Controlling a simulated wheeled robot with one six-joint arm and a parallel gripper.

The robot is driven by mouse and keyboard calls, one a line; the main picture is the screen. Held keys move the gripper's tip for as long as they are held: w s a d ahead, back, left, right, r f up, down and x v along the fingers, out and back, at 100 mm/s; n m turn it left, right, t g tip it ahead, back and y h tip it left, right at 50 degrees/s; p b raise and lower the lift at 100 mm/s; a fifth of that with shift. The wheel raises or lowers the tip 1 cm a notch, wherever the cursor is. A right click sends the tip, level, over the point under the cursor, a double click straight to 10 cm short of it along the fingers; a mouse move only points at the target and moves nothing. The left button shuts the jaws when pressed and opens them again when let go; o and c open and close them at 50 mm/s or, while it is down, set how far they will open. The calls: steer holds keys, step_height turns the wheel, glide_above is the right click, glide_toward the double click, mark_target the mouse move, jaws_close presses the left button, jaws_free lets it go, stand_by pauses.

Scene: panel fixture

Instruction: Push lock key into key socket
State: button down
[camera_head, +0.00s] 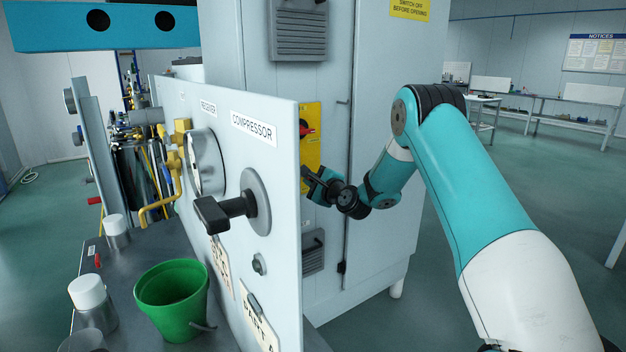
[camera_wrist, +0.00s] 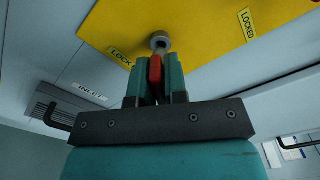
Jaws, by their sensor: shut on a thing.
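My gripper (camera_wrist: 157,85) is shut on a red lock key (camera_wrist: 155,70) held between its two teal fingers. The key points at a round grey key socket (camera_wrist: 159,42) on a yellow plate (camera_wrist: 200,28). The key tip looks at or very near the socket's lower edge; I cannot tell whether it touches or is inside. Labels "LOCK" and "LOCKED" show on the plate. In the head view, my gripper (camera_head: 316,182) is at the lower part of the yellow plate (camera_head: 313,115) on the cabinet; the key and socket are hidden there.
A red handle (camera_head: 306,131) is on the plate above my gripper. A grey panel (camera_head: 275,200) marked "COMPRESSOR" with a black handle (camera_head: 225,210) stands close on the left. A green bucket (camera_head: 172,300) is on the bench. Floor (camera_head: 390,325) in front of the cabinet is clear.

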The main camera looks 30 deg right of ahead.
steer(key=shift+w+p, duration=0.55)
steer(key=shift+w, duration=0.2)
steer(key=c, duration=1.1)
jaws_free()
steer(key=s+b, duration=0.2)
steer(key=s, duration=0.3)
steer(key=s+b, duration=0.2)
steer(key=s, duration=0.4)
steer(key=s+b, duration=0.2)
steer(key=s, duration=0.4)
steer(key=shift+s+d+b, duration=0.2)
steer(key=shift+d+b, duration=0.1)
steer(key=shift+s, duration=0.1)
